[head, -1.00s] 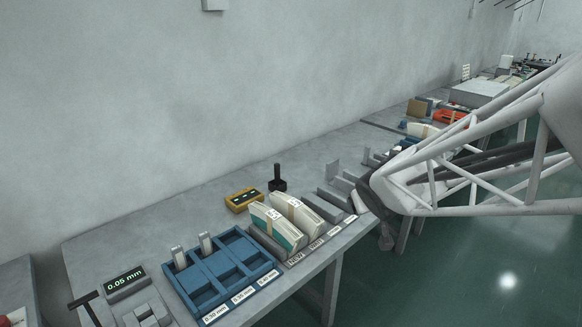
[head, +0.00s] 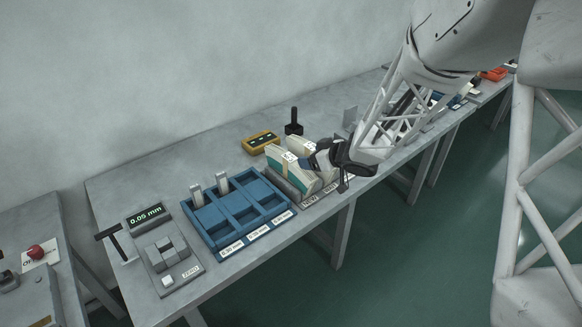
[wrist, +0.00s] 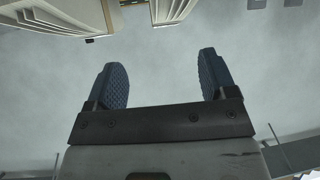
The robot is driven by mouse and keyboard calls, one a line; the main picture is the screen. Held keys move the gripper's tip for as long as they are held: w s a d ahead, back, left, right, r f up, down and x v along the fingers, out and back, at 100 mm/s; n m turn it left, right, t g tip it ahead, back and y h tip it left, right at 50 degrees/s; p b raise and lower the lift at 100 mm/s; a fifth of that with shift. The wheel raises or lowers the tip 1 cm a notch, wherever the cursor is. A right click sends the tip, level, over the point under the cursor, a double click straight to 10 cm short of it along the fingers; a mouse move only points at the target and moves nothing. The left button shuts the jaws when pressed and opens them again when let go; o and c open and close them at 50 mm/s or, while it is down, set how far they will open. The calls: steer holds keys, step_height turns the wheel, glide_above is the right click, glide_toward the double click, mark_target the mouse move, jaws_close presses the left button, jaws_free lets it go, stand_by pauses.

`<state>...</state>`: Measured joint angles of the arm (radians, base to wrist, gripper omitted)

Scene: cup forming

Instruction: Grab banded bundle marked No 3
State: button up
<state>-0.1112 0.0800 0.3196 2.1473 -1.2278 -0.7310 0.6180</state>
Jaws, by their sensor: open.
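Two banded bundles of pale sheets stand side by side in grey holders on the bench. The right bundle (head: 304,178) is partly hidden by my gripper (head: 338,155). The tag numbers are too small to read, so I cannot tell which is No 3. In the wrist view, my gripper (wrist: 164,78) is open and empty, its two blue ribbed pads spread apart. Bundle ends (wrist: 62,20) show at the top edge of that view, beyond the fingertips.
A blue compartment tray (head: 235,212) lies left of the bundles, with a gauge reading 0.05 mm (head: 148,215) further left. A yellow box (head: 260,142) and a black upright handle (head: 294,122) stand behind the bundles.

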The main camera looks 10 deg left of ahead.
mark_target(290, 159)
steer(key=shift+a+f+g, duration=0.3)
steer(key=shift+a+f, duration=0.2)
steer(key=shift+x, duration=1.25)
steer(key=shift+a, duration=0.15)
steer(key=shift+x, duration=2.5)
steer(key=shift+r, duration=0.1)
jaws_close()
